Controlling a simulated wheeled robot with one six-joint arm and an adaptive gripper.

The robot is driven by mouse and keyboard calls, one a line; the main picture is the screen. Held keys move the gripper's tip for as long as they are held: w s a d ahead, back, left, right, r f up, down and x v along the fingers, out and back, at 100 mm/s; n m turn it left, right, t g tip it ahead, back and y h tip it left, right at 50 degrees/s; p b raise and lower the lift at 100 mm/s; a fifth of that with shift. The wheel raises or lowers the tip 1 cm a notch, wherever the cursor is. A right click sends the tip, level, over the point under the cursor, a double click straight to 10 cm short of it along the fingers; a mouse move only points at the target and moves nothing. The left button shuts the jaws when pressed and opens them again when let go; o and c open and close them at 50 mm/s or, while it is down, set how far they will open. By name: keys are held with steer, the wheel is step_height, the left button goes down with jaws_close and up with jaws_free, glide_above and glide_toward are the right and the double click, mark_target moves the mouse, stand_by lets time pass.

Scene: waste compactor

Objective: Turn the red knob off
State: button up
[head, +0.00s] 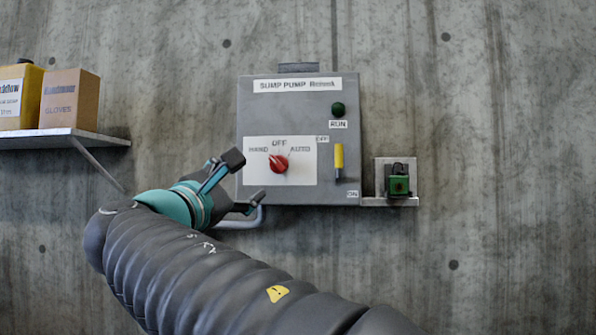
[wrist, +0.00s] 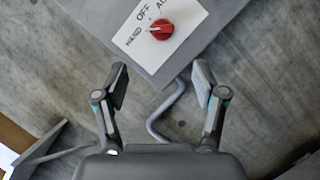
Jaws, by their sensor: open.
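The red knob (head: 278,163) sits on a white plate (head: 302,176) on the grey SUMP PUMP box (head: 255,112). The plate reads HAND, OFF and AUTO, and the knob's pale mark points up-left, towards HAND. My gripper (head: 245,178) is open and empty, left of the knob in the head view. In the wrist view the red knob (wrist: 161,29) shows beyond and between the two spread fingers of my gripper (wrist: 160,77), not touching them.
A green RUN lamp (head: 338,109) and a yellow-handled switch (head: 339,160) are right of the knob. A green device (head: 399,185) sits on a bracket at right. A shelf (head: 60,138) with boxes is at left. A grey conduit (wrist: 165,115) runs below the box.

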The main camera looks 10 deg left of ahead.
mark_target(276, 165)
steer(key=p+x, duration=0.2)
steer(key=x, duration=1.2)
steer(key=shift+f+p, duration=0.15)
steer(key=shift+p, duration=0.2)
steer(key=c, duration=1.1)
